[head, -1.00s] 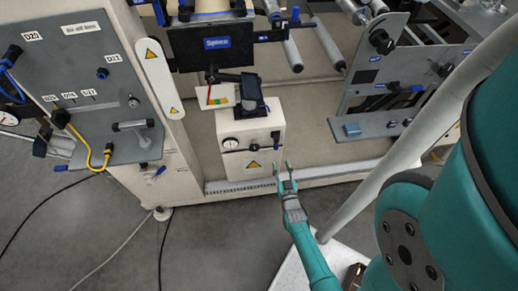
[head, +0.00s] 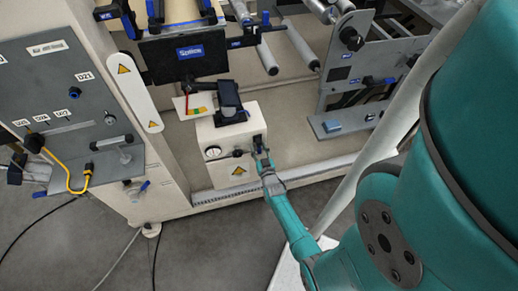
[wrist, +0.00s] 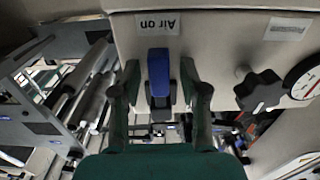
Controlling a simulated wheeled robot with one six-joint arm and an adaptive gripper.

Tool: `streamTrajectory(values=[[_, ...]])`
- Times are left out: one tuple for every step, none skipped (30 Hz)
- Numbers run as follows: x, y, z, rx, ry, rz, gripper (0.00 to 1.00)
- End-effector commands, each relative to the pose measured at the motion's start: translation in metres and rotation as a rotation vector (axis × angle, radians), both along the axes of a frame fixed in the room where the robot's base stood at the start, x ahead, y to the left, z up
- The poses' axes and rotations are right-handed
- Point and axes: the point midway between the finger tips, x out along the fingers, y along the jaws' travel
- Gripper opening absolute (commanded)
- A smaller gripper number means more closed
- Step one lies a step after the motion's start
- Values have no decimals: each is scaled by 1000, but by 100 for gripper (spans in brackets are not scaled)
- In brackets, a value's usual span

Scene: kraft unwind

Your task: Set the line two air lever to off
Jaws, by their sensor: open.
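The blue air lever (wrist: 159,72) sits on a dark mount on the pale box's face, between my gripper's two fingers in the wrist view. A label beside it (wrist: 157,23) appears to read "Air on". My gripper (head: 261,148) is open, with a finger on each side of the lever and small gaps visible. In the head view it is at the right part of the front of the pale box (head: 222,135), where its fingers largely hide the lever.
A black knob (wrist: 259,90) and a round gauge (wrist: 305,78) are on the same face, beside the lever. A dark handheld device (head: 228,95) stands on top of the box. A grey plate frame (head: 345,75) with rollers stands to the right.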

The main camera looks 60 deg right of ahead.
Motion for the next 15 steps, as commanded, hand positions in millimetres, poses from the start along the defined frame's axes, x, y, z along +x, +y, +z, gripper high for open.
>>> streamTrajectory(values=[[0,-1,0,0,0,0,44],[1,-1,0,1,1,0,44],[1,-1,0,1,1,0,44],[1,-1,0,1,1,0,44],[0,-1,0,1,1,0,44],[0,-1,0,0,0,0,44],[0,0,0,0,0,0,44],[0,0,0,0,0,0,41],[0,0,0,0,0,0,31],[0,0,0,0,0,0,24],[0,0,0,0,0,0,16],[0,0,0,0,0,0,6],[0,0,0,0,0,0,0],[0,0,0,0,0,0,0],[0,0,0,0,0,0,0]])
